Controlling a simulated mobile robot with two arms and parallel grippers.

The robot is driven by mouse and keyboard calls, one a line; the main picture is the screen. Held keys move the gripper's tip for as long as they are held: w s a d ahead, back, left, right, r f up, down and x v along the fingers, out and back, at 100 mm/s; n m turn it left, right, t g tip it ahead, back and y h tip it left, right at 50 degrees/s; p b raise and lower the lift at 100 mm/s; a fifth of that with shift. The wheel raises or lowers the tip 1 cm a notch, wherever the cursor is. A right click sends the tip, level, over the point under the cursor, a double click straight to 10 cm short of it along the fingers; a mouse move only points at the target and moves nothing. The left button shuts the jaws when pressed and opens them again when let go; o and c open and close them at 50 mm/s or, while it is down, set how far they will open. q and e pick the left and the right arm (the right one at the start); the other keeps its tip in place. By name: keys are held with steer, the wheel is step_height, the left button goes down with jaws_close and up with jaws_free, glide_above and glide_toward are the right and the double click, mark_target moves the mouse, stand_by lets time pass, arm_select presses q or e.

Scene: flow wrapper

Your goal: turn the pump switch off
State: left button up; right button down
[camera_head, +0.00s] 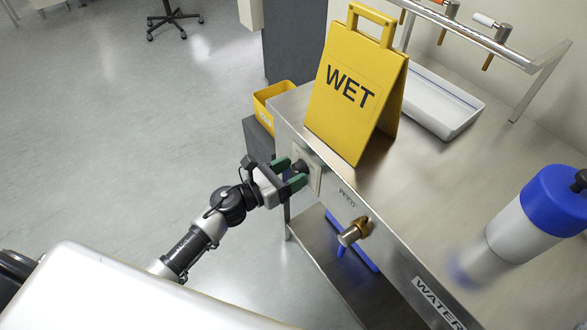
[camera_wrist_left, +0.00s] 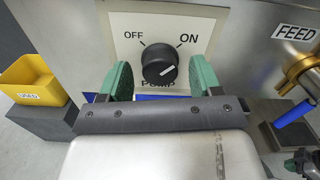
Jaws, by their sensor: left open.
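The pump switch is a black round knob (camera_wrist_left: 160,63) on a pale plate marked OFF at upper left, ON at upper right and PUMP below. A short white mark shows on the knob's lower right part. In the head view the knob (camera_head: 299,166) sits on the front of the steel bench, partly behind the fingers. My left gripper (camera_head: 294,173) is open, with its green fingers on either side of the knob. In the left wrist view the fingers (camera_wrist_left: 161,80) stand left and right of it, with gaps visible. I cannot tell their depth around it.
A yellow WET sign (camera_head: 352,90) stands on the bench above the switch. A brass FEED valve (camera_head: 354,232) juts from the front, right of the switch. A yellow bin (camera_head: 268,98) is at the left. A blue-topped white container (camera_head: 515,235) stands at right.

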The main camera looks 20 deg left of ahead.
arm_select(q)
steer(key=shift+w+d, duration=0.25)
steer(key=shift+w, duration=0.1)
steer(key=shift+c, duration=0.3)
steer(key=c, duration=0.9)
steer(key=shift+o, duration=0.2)
